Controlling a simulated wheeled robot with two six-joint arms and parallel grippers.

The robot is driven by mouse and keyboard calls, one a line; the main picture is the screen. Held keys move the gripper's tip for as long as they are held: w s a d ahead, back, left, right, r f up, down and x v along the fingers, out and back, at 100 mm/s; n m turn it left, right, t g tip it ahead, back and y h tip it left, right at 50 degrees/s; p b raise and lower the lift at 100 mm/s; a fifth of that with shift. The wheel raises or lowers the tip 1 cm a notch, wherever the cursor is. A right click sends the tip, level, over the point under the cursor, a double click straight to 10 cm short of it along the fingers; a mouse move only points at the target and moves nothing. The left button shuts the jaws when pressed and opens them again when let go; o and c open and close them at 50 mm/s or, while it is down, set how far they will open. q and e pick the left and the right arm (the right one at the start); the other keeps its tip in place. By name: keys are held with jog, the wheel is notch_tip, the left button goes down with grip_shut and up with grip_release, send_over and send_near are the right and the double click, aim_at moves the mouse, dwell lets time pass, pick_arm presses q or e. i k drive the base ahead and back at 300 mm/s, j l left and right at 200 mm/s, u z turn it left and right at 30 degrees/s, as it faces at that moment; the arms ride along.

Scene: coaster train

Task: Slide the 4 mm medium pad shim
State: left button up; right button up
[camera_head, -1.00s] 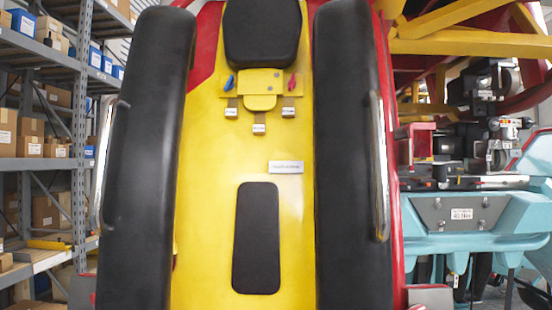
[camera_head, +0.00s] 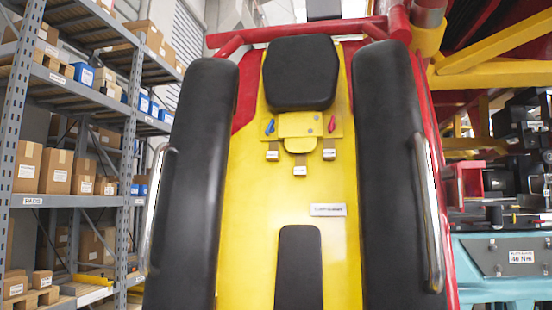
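No shim that I can identify as the 4 mm medium pad shim shows in the head view. Three small blocks with white labels hang below a yellow bracket (camera_head: 299,125) on the yellow seat back: a left block (camera_head: 272,154), a middle block (camera_head: 300,170) and a right block (camera_head: 329,153). Their print is too small to read. A blue lever (camera_head: 270,127) and a red lever (camera_head: 332,124) flank the bracket. Neither of my grippers is in view.
Two long black restraints, left (camera_head: 195,180) and right (camera_head: 392,170), flank the seat, with a black headrest (camera_head: 300,73) above. Grey shelves (camera_head: 70,75) with boxes stand left. A teal unit with a "40 Nm" plate (camera_head: 522,257) stands right.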

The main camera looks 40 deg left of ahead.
aim_at(300, 171)
jog(key=k+u, duration=0.1)
jog(key=u, duration=0.35)
jog(key=j+u, duration=0.1)
jog(key=u, duration=0.35)
jog(key=k+j+u, duration=0.1)
jog(key=u, duration=0.35)
